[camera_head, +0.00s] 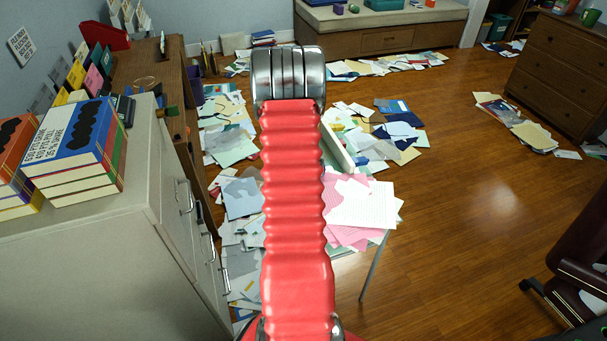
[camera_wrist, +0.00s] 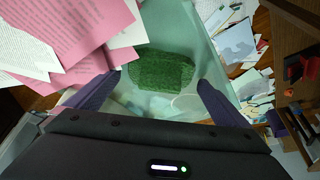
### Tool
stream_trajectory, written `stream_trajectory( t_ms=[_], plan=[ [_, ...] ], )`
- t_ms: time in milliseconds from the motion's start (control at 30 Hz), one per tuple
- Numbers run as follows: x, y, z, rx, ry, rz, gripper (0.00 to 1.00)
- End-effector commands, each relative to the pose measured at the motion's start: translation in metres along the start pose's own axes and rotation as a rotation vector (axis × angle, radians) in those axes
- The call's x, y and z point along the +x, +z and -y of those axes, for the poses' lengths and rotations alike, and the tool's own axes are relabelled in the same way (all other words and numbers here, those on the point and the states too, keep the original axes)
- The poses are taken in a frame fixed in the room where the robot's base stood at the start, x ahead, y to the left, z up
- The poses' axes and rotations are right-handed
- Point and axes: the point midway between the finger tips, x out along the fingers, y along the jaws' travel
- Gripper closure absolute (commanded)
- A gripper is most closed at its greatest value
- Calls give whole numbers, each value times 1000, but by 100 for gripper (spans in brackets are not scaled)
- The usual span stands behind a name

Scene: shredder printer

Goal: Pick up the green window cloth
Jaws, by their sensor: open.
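The green window cloth (camera_wrist: 160,71) shows in the wrist view as a dark green, rough-textured piece. It lies on a pale, glassy surface (camera_wrist: 203,18) near the upper middle of the picture. My gripper (camera_wrist: 160,84) is open, with one dark purple finger on each side below the cloth. Nothing is held between the fingers. I cannot tell how far the gripper is above the cloth. In the head view my red arm hides the gripper, and I cannot see the cloth there.
Pink and white papers (camera_wrist: 85,35) lie left of the cloth, close to the left finger; they also show in the head view (camera_head: 360,205). Papers cover much of the floor (camera_head: 478,235). A grey filing cabinet (camera_head: 90,265) stands at left, and a dark chair (camera_head: 580,255) at right.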

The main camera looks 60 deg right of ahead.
Motion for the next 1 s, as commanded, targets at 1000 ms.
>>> stream_trajectory(
  t_ms=[1000],
  plan=[
    [0, 0, 0, 0, 0, 0, 37]
  ],
)
